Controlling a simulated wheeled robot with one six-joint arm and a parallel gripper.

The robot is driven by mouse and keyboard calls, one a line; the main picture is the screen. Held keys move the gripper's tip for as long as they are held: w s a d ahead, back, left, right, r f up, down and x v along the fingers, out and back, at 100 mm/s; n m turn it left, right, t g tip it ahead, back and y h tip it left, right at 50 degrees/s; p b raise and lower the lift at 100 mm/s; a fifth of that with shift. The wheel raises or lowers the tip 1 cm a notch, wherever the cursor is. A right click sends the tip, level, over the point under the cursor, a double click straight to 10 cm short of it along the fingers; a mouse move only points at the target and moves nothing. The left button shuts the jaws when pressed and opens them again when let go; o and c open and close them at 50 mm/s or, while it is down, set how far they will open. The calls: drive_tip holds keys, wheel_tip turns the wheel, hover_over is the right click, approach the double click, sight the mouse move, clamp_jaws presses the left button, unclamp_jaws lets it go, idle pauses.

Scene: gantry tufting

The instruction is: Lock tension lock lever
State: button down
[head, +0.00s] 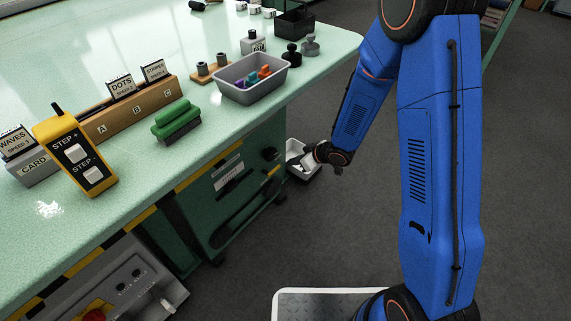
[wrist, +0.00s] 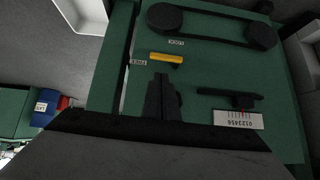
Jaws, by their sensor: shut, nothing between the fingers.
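The tension lock lever is a short yellow bar (wrist: 166,57) on a green panel in the wrist view. It lies nearly level in the picture, with its left end near a small label (wrist: 138,63) that seems to read FREE. A second small label (wrist: 176,43), seemingly LOCK, sits above the bar. My gripper (wrist: 163,80) is shut and empty, its tips just below the yellow bar in the picture; I cannot tell if they touch. In the head view my gripper (head: 298,160) is beside the front of the green cabinet (head: 232,157).
A black pointer (wrist: 229,97) and white numbered scale (wrist: 238,119) are right of the fingers. A black belt-like part (wrist: 212,25) lies above. In the head view, a pale bin (head: 304,172) stands behind my gripper. The bench edge is above; open floor is right.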

sight(278, 168)
drive_tip(key=x, duration=0.9)
drive_tip(key=shift+w+a+f, duration=0.2)
drive_tip(key=shift+f, duration=0.05)
drive_tip(key=shift+w+d+f+m+g+y, duration=0.2)
drive_tip(key=shift+f+m+g+y, duration=0.1)
drive_tip(key=shift+g+y, duration=0.1)
idle(0.6)
drive_tip(key=shift+w+d+f+m+g+y, duration=0.25)
drive_tip(key=shift+f+m+g+y, duration=0.25)
drive_tip(key=shift+f+g+y, duration=0.1)
wheel_tip(278, 168, down, 6)
drive_tip(key=s+m+g+y, duration=0.1)
drive_tip(key=m+g+y, duration=0.4)
drive_tip(key=y, duration=0.3)
drive_tip(key=shift+a+m, duration=0.5)
drive_tip(key=shift+m, duration=0.3)
drive_tip(key=shift+s+a+f, duration=0.1)
drive_tip(key=shift+s+f, duration=0.1)
drive_tip(key=shift+f, duration=0.15)
